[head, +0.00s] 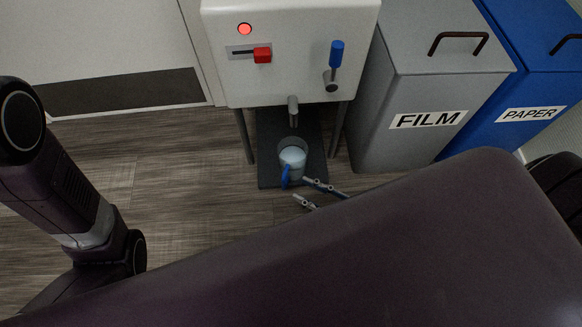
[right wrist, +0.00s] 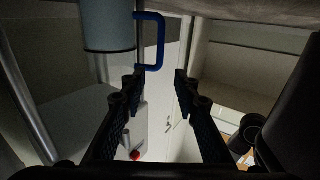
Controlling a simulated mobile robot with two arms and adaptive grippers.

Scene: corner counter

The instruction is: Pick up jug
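The jug (head: 292,157) is pale grey-blue with a blue handle (head: 285,176). It stands upright on a dark base plate (head: 272,135), below the spout of a white dispenser. My right gripper (head: 300,190) is open and empty, just in front of the jug near its handle. In the right wrist view the jug (right wrist: 108,27) is at the top left. Its blue handle (right wrist: 160,42) lies just beyond the gap between the open fingertips (right wrist: 158,78), apart from them. My left arm shows at the left of the head view, but its gripper is out of view.
The white dispenser (head: 290,50) has a red slider (head: 262,55), a blue lever (head: 336,55) and a spout (head: 293,108). Its thin legs flank the base plate. A grey FILM bin (head: 425,95) and a blue PAPER bin (head: 530,90) stand at right. The floor to the left is clear.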

